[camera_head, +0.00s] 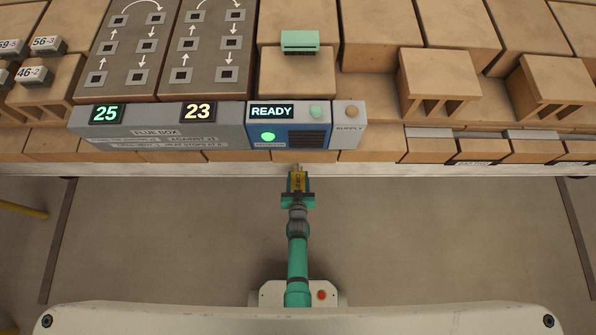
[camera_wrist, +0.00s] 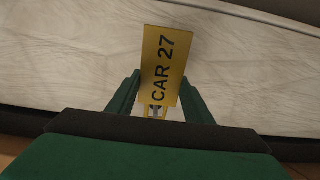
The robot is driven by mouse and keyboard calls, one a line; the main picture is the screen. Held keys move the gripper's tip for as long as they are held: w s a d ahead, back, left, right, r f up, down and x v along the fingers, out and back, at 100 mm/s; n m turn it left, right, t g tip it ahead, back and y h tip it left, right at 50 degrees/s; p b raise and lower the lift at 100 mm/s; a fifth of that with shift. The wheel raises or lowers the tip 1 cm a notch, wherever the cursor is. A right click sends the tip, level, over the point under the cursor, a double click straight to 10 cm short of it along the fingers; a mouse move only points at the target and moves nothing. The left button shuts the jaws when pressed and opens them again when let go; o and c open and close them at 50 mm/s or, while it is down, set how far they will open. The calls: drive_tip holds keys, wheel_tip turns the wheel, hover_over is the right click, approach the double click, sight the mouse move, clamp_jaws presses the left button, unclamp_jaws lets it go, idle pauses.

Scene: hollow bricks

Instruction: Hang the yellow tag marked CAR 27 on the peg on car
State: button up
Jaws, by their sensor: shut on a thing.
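The yellow tag (camera_wrist: 162,68) is marked CAR 27 in black letters. In the wrist view it stands out between the two green fingers of my gripper (camera_wrist: 158,98), which is shut on its lower end. In the head view the tag (camera_head: 298,182) shows small and yellow at the end of my gripper (camera_head: 298,190), just in front of the car's pale front edge and below the READY panel. I cannot make out the peg in either view.
A grey box with displays 25 and 23 (camera_head: 155,125) and a blue READY panel (camera_head: 290,125) stand at the car's front edge. Hollow bricks (camera_head: 440,80) fill the deck behind. A green block (camera_head: 300,41) lies on one brick. The floor (camera_head: 150,230) in front is clear.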

idle(0.4)
drive_tip(key=o, duration=1.1)
drive_tip(key=v, duration=1)
drive_tip(key=shift+s+r, duration=0.15)
drive_tip(key=shift+s, duration=0.25)
